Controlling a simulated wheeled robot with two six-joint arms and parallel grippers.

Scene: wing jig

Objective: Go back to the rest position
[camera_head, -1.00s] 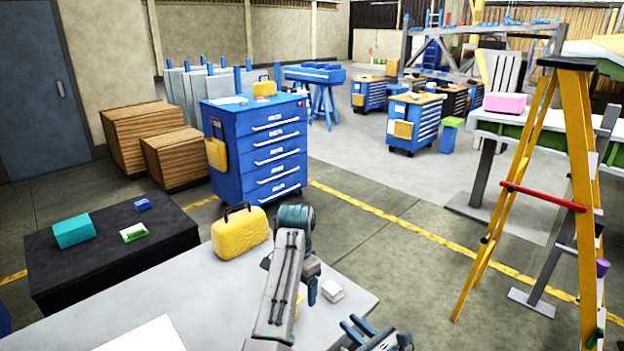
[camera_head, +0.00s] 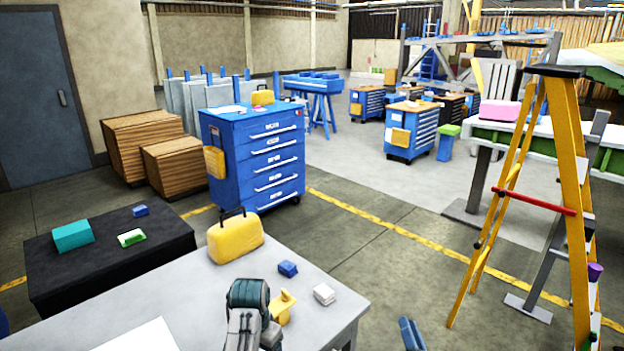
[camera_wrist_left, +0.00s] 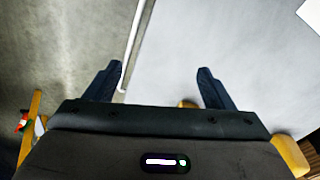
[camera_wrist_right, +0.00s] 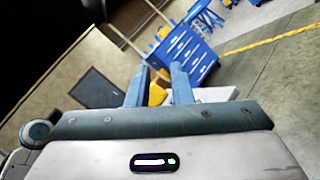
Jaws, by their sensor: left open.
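My left arm shows at the bottom middle of the head view, over the grey table's front part; its fingers are not in that view. In the left wrist view my left gripper (camera_wrist_left: 160,82) is open and empty, its fingers wide apart above the table edge. My right gripper (camera_head: 412,333) shows only as a blue finger at the bottom edge, right of the table. In the right wrist view its fingers (camera_wrist_right: 159,70) stand apart with a narrower gap, and nothing is clearly held; yellow shapes lie behind them.
The grey table (camera_head: 175,295) bears a yellow case (camera_head: 235,238), a blue block (camera_head: 288,268), a white block (camera_head: 324,293) and a yellow tool (camera_head: 283,307) close beside my left arm. A yellow stepladder (camera_head: 568,150) stands at right.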

